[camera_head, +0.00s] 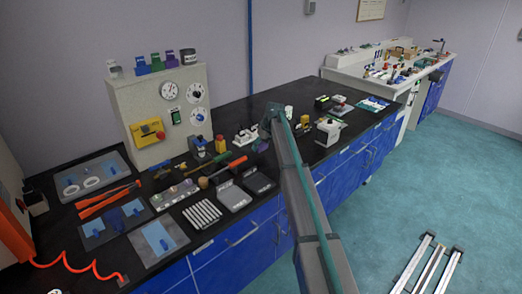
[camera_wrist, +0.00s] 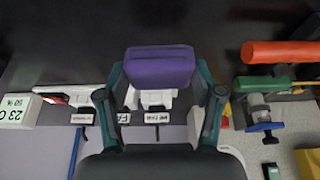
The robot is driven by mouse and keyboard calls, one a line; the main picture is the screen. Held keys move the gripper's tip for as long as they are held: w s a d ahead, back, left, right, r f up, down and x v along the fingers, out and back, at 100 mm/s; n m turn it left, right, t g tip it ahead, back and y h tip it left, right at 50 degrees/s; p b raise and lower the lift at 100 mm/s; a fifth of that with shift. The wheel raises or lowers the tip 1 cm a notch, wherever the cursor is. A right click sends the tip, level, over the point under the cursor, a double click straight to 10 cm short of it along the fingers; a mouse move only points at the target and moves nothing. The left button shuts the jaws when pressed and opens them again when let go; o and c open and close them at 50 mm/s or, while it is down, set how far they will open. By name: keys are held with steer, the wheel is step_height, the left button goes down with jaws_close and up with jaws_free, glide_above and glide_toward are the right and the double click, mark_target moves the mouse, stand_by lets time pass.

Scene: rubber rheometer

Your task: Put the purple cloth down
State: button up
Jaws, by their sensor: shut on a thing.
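The purple cloth (camera_wrist: 160,66) is a folded, block-like bundle in the wrist view. My gripper (camera_wrist: 161,84) is shut on it, with one teal-edged finger at each side of the cloth. In the head view my gripper (camera_head: 264,143) is over the black bench, behind the end of my arm, and a small dark purple patch shows there. I cannot tell from these views how far the cloth is above the bench top. White fittings and small labels show just beyond the cloth in the wrist view.
The black bench top (camera_head: 290,94) has a clear strip toward the back. Dark grey trays (camera_head: 232,196) and a tray of white rods (camera_head: 202,214) lie left of my arm. A grey instrument box (camera_head: 163,115) stands at the back left. A red-orange cylinder (camera_wrist: 281,53) lies right of the cloth.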

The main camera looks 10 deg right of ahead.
mark_target(261, 150)
steer(key=shift+w+f+p, duration=0.1)
steer(key=shift+f+p, duration=0.45)
steer(key=shift+f, duration=1.15)
steer(key=shift+f, duration=0.1)
steer(key=o, duration=1.1)
steer(key=b+v, duration=0.2)
steer(key=v, duration=1)
steer(key=shift+a, duration=0.1)
